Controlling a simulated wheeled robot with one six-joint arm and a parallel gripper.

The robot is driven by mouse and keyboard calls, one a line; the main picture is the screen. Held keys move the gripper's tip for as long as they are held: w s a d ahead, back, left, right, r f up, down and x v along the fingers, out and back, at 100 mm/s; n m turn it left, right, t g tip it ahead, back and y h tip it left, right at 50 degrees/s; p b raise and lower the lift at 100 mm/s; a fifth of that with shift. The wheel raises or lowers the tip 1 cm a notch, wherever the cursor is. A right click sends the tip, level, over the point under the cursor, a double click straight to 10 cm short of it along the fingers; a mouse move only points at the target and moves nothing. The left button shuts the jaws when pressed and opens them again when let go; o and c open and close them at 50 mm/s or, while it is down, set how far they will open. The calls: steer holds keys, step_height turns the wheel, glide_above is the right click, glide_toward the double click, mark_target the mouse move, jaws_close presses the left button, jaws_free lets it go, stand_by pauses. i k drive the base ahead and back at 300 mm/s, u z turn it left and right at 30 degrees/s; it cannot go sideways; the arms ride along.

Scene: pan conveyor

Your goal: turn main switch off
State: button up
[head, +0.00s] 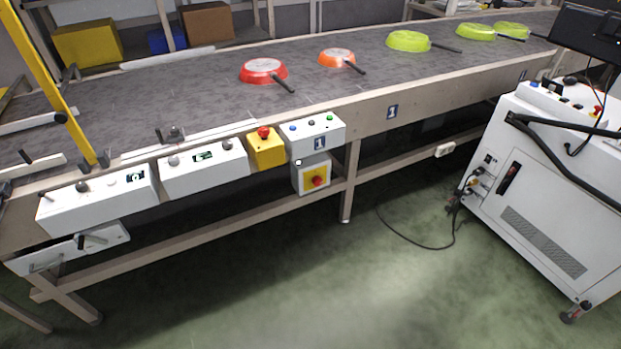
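A red rotary switch (317,181) sits on a yellow plate on a small white box (298,178). It looks like the main switch. The box hangs under the conveyor's front edge, below a white control box with the number 1. The switch faces the camera, but its knob position is too small to read. My gripper is not in view, and nothing touches the switch.
A yellow box with a red emergency button (264,133) is above left of the switch. A white control box (315,135) is directly above. Pans lie on the conveyor (210,90). A white cabinet (540,200) and cable stand right. Green floor (330,275) in front is clear.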

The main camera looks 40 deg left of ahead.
mark_target(317, 181)
steer(key=u, duration=0.75)
steer(key=i, duration=0.9)
steer(key=u, duration=0.85)
